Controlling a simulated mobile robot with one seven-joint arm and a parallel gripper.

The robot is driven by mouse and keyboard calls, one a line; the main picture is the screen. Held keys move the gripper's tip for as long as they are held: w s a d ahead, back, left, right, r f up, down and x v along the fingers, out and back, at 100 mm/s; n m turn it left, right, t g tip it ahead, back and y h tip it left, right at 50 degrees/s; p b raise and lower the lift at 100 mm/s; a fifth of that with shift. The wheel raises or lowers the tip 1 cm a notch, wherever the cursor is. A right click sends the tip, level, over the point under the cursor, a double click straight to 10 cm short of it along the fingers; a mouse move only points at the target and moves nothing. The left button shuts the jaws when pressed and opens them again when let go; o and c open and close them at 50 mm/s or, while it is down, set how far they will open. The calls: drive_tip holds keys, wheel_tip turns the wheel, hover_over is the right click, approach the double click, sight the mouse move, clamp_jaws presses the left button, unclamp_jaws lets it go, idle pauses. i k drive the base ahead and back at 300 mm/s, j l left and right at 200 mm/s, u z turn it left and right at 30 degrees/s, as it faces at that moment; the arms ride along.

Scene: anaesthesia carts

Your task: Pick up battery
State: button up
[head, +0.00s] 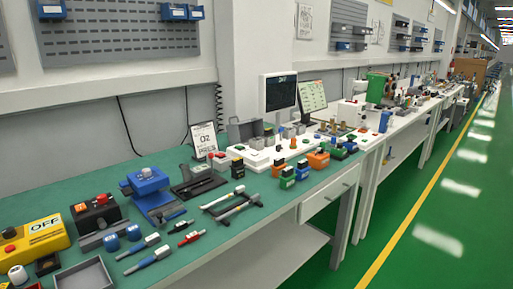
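I cannot tell for sure which thing is the battery. Two short blue cylinders (111,242) (133,232) stand at the left. My gripper is not in view.
A yellow OFF box (37,236), a grey tray (84,277), a blue vise (148,184), screwdrivers (153,258) and a hammer (240,208) crowd the bench's left and middle. Monitors (281,93) stand behind. The green floor (430,245) at the right is free.

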sight(238, 172)
drive_tip(key=i+l+u, duration=0.15)
drive_tip(key=l+u, duration=0.2)
drive_tip(key=l, duration=0.2)
drive_tip(key=i+l+u, duration=0.1)
drive_tip(key=l+u, duration=0.25)
drive_tip(key=l, duration=0.15)
drive_tip(key=l+u, duration=0.35)
drive_tip(key=l, duration=0.25)
drive_tip(key=i, duration=1.5)
